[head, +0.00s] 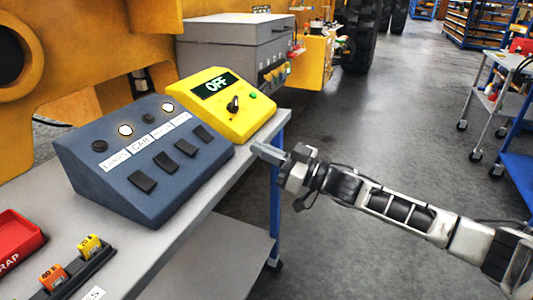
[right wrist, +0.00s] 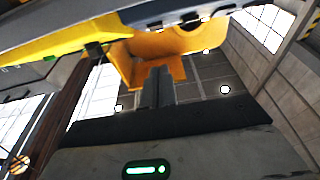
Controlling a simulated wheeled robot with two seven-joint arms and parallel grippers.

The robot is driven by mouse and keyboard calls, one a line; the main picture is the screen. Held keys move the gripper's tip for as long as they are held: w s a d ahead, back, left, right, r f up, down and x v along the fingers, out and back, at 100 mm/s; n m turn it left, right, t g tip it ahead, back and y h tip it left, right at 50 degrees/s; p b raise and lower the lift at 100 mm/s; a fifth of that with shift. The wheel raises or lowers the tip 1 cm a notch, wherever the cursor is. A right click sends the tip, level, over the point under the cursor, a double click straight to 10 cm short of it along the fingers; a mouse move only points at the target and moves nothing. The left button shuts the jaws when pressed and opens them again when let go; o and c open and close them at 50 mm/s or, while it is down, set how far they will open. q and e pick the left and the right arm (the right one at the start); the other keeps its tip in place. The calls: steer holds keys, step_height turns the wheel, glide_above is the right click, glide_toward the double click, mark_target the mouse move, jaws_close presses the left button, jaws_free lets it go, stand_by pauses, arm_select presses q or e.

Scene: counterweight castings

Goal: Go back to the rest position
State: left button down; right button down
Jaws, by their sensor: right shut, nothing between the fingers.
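My right gripper (head: 268,153) is shut and empty. In the head view it is just off the right edge of the grey workbench (head: 214,246), its arm coming in from the right. Its closed fingers (right wrist: 158,88) also show in the right wrist view, with nothing between them. A blue-grey switch box (head: 125,180) and a yellow control box (head: 210,92) reading OFF stand on the bench to the left of the gripper. My left gripper is not in view.
A red tray (head: 18,238) and a dark holder with yellow (head: 88,245) and orange (head: 52,277) pieces lie at the bench's near left. A grey case (head: 235,48) stands behind. Carts (head: 497,90) stand at the right. The floor (head: 400,120) between is clear.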

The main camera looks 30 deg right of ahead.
steer(key=shift+s+d, duration=0.2)
steer(key=shift+s, duration=0.05)
steer(key=shift+f, duration=0.1)
steer(key=s+a+f+m+h, duration=0.3)
steer(key=s+a+f, duration=0.2)
steer(key=a+f, duration=0.3)
steer(key=s+a+f+m+g+h, duration=0.1)
steer(key=s+a+f+g+h, duration=0.1)
steer(key=s+f, duration=0.5)
steer(key=s+a+f+m+g+h+p, duration=0.1)
steer(key=s+a+f+g+h, duration=0.1)
steer(key=s+f, duration=0.5)
steer(key=s+g+h, duration=0.1)
steer(key=s+h, duration=0.1)
steer(key=s, duration=0.2)
steer(key=shift+s+f+m+p, duration=0.15)
steer(key=shift+f+m+p, duration=0.15)
steer(key=shift+f+m, duration=0.1)
steer(key=shift+r, duration=0.1)
